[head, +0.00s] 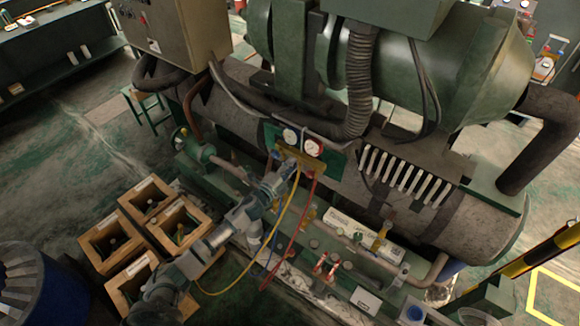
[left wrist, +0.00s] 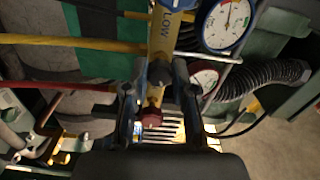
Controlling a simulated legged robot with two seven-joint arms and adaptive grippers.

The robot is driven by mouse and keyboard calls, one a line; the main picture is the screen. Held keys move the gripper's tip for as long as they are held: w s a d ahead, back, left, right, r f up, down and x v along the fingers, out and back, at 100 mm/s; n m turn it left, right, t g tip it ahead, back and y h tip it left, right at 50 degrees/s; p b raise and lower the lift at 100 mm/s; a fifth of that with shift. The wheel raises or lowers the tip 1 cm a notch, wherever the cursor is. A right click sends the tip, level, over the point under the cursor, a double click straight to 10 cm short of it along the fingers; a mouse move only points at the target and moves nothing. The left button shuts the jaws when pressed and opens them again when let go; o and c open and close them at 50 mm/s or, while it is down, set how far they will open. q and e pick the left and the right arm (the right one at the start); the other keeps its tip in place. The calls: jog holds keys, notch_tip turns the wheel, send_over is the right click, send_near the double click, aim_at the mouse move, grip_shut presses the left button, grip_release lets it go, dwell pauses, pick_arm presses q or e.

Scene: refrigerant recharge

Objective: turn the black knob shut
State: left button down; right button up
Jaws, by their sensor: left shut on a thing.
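My left gripper (head: 287,172) reaches up from the lower left to the yellow gauge manifold (head: 300,160) on the front of the machine. In the left wrist view, its two fingers (left wrist: 158,82) close on either side of a small dark round knob (left wrist: 160,72), which I take for the black knob. The knob sits in front of the yellow manifold bar (left wrist: 160,38), and the fingers hide part of it. A red knob (left wrist: 152,116) shows beyond it, between the fingers. My right gripper is in neither view.
Two gauges, one blue-rimmed (head: 290,135) and one red-rimmed (head: 313,148), sit just above the manifold. A yellow hose (head: 285,215) and a red hose (head: 294,230) hang below it. Wooden boxes (head: 113,241) stand on the left, beside my arm. A corrugated hose (head: 360,80) runs above.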

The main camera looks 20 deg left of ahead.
pick_arm(q)
jog(key=shift+s+d+f+m, duration=0.1)
jog(key=shift+f+m, duration=0.05)
jog(key=shift+m, duration=0.8)
jog(key=shift+f+m, duration=0.15)
jog(key=shift+m, duration=0.8)
jog(key=shift+f, duration=0.1)
jog(key=c, duration=0.9)
grip_release()
jog(key=shift+c, duration=0.2)
jog(key=v, duration=1.1)
jog(key=shift+s+a, duration=0.2)
jog(key=shift+s, duration=0.15)
